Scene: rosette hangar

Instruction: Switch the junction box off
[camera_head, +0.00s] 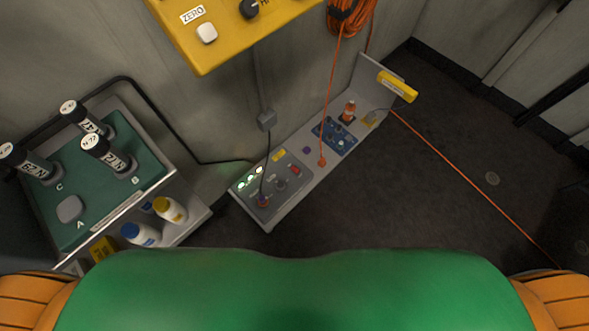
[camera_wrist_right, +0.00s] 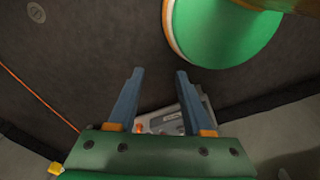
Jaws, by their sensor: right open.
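A grey control box (camera_head: 280,194), which looks like the junction box, sits at the near end of a low grey shelf in the head view. It has a row of lit whitish-green lamps (camera_head: 250,177), a small red control (camera_head: 295,170), a dark knob and a yellow label. A dark cable runs from a plug at its near end up to a wall fitting. My right gripper (camera_wrist_right: 159,72) is open and empty in the right wrist view, with dark floor between its fingertips. A grey object with an orange part shows partly behind its fingers. My left gripper is not in view.
A green-topped cart (camera_head: 100,211) with dark cylinders stands left. A yellow wall box (camera_head: 221,46) overhangs. An orange cord (camera_head: 470,183) crosses the otherwise clear floor at right.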

